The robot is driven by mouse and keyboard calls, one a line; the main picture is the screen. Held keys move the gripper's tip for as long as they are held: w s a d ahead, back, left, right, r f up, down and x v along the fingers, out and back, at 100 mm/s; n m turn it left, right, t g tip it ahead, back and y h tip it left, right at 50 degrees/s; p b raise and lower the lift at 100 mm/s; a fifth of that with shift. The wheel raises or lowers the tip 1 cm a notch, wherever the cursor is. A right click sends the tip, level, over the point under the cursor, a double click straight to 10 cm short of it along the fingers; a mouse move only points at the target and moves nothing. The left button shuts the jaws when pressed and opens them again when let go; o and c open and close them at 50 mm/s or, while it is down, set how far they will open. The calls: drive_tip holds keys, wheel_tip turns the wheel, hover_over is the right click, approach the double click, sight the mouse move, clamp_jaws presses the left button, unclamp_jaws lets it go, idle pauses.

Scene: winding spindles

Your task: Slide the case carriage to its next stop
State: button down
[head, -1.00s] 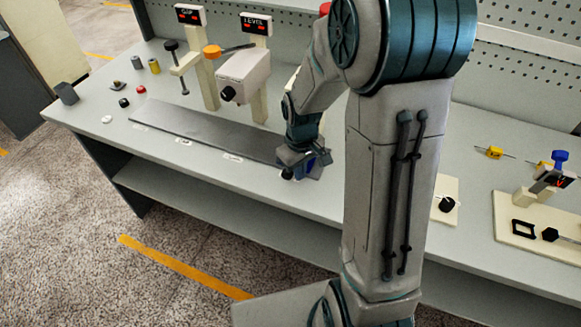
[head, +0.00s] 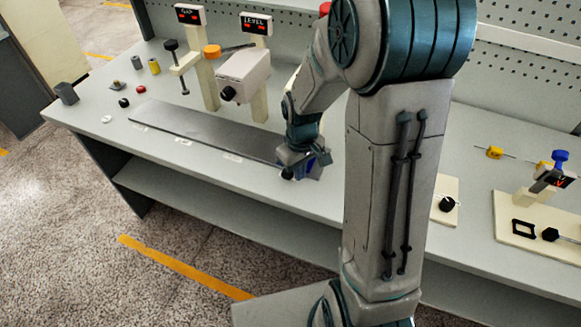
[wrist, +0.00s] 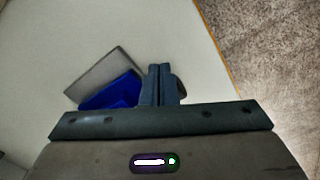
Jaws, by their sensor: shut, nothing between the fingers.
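The dark grey slide strip (head: 200,128) runs along the bench top, with small white labels along its front edge. A blue block (head: 312,162), which looks like the case carriage, is at its right end, largely hidden by my gripper. In the wrist view the blue block (wrist: 112,92) lies just left of my fingers, with the grey strip end (wrist: 105,70) beyond it. My gripper (wrist: 160,70) is shut and empty, fingers together and pointing down beside the block. I cannot tell whether they touch it. A dark rounded part (wrist: 181,88) shows right of the fingers.
The GAP post (head: 200,60) and LEVEL post (head: 257,70) stand behind the strip, with a pale box (head: 244,72) in front. Small cylinders and knobs (head: 135,62) sit at the left. A fixture with a blue knob (head: 560,157) stands right. Bare bench lies before the strip.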

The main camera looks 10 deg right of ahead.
sight(299, 185)
drive_tip(key=shift+f+b, duration=1.35)
drive_tip(key=shift+f, duration=0.35)
